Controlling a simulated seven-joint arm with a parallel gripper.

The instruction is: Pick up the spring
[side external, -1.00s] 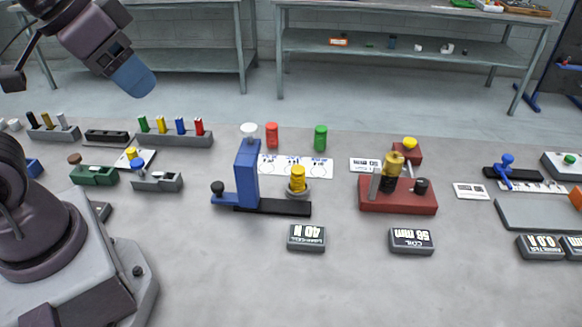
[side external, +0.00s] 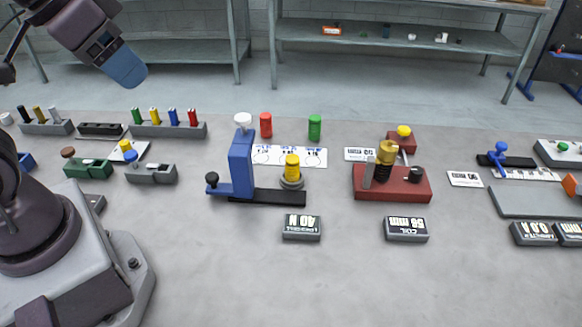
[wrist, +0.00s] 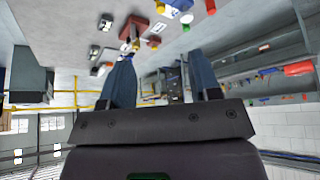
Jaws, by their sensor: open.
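My gripper (side external: 124,68) is in the air at the upper left of the side view, well away from the objects on the bench. Its blue fingers are spread and empty in the wrist view (wrist: 160,82). Several coil-like cylinders could be the spring; I cannot tell which is meant. A yellow one (side external: 292,167) stands upright on a grey seat of the blue press (side external: 241,165). A gold one (side external: 386,152) stands on the red fixture (side external: 408,189). A red one (side external: 266,125) and a green one (side external: 315,127) stand behind a white card (side external: 290,156).
Displays reading 40 N (side external: 302,227) and 56 mm (side external: 406,229) lie in front. A grey rack (side external: 168,131) with several coloured pegs stands at left. A small red block with a yellow knob (side external: 404,132) is behind the red fixture.

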